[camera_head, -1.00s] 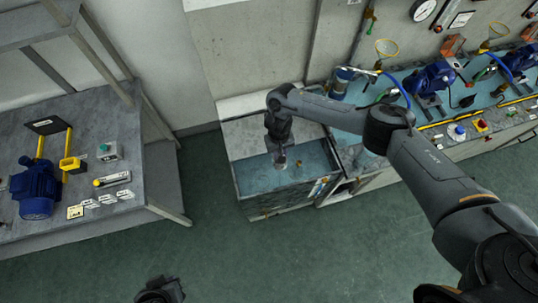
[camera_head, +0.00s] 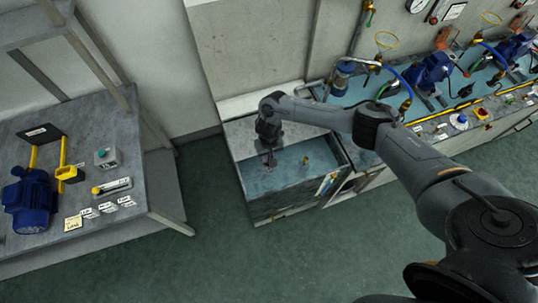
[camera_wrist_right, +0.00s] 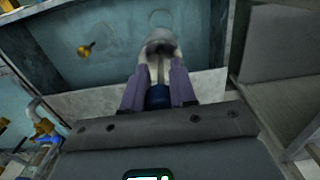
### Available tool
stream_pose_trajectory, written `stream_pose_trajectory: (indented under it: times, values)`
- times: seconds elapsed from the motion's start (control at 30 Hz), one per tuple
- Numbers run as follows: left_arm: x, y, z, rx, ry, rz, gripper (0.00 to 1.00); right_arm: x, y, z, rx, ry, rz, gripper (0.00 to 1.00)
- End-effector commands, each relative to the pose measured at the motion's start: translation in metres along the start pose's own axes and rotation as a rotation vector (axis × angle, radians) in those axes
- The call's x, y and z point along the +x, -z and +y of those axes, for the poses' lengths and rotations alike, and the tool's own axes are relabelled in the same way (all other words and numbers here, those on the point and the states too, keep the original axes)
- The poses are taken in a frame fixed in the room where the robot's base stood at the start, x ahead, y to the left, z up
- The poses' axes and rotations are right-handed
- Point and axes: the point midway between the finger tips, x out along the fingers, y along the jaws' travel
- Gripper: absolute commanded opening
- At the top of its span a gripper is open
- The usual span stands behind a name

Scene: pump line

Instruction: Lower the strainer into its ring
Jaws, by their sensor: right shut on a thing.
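My right gripper (camera_head: 270,160) hangs over the left part of the open blue-lined tank (camera_head: 246,205), pointing down. In the right wrist view the purple-grey fingers (camera_wrist_right: 158,80) are shut on a pale grey rounded piece (camera_wrist_right: 160,42), seemingly the strainer. Its lower end is hidden, and I cannot tell how deep it sits. My left gripper is not in view.
A small brass fitting (camera_head: 306,160) sits in the tank, right of my gripper; it also shows in the wrist view (camera_wrist_right: 86,50). Blue pumps (camera_head: 430,70) and hoses line the bench to the right. A grey table (camera_head: 120,165) with a blue motor (camera_head: 30,200) stands left.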

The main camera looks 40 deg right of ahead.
Motion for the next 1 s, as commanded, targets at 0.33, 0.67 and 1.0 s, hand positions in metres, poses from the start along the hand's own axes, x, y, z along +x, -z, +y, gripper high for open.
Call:
stream_pose_trajectory:
  times: [0.33, 0.67, 1.0]
  values:
    - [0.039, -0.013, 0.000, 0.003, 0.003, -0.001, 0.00, 0.032, 0.002, 0.000, 0.000, 0.000, 0.002, 0.00]
    - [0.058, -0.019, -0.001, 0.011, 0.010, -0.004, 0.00, 0.060, 0.001, -0.001, 0.000, 0.000, -0.001, 0.00]
    - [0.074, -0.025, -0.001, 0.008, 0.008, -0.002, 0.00, 0.094, 0.001, -0.001, 0.000, 0.000, -0.001, 0.00]
